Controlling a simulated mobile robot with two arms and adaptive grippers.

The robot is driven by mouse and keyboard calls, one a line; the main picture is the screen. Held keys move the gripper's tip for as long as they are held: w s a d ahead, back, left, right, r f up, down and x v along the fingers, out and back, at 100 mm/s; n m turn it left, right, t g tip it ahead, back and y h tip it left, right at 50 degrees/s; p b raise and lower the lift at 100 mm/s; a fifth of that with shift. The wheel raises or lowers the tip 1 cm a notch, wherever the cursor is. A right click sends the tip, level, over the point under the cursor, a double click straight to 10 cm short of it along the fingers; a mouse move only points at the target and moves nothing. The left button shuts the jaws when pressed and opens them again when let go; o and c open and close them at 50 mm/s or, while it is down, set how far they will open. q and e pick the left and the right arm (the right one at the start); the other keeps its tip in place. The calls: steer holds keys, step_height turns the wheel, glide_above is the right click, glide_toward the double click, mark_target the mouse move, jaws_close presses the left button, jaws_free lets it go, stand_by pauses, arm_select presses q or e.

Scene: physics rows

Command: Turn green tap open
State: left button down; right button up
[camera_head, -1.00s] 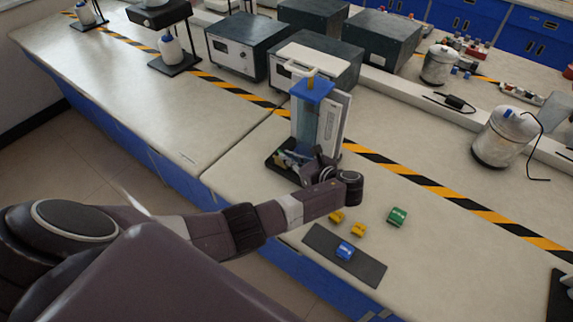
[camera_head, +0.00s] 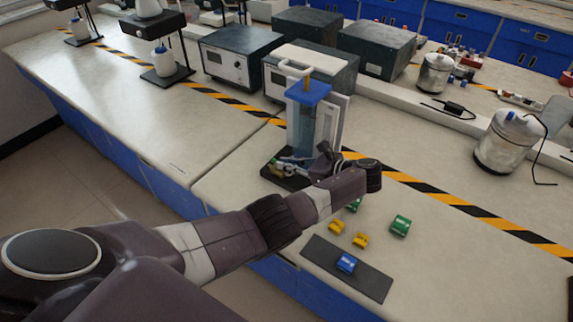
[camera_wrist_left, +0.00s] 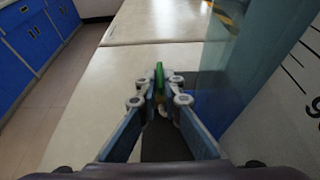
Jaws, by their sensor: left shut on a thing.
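The green tap (camera_wrist_left: 159,71) shows edge-on as a thin upright green piece between my left fingertips in the left wrist view. My left gripper (camera_wrist_left: 160,88) is shut on it. In the head view my left gripper (camera_head: 284,166) is at the foot of a clear blue-tinted column (camera_head: 302,130) with a blue top, on a black base (camera_head: 285,182). My wrist and the small fittings there hide much of the tap in the head view. My right gripper is in neither view.
Green blocks (camera_head: 400,225), yellow blocks (camera_head: 337,227) and a blue block (camera_head: 346,263) lie on or near a dark mat (camera_head: 372,282) in front of the column. Grey box instruments (camera_head: 240,55) stand behind. A metal pot (camera_head: 503,142) stands at right.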

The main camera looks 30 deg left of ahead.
arm_select(q)
steer(key=c, duration=2.1)
jaws_free()
steer(key=shift+a, duration=0.1)
steer(key=v, duration=1.2)
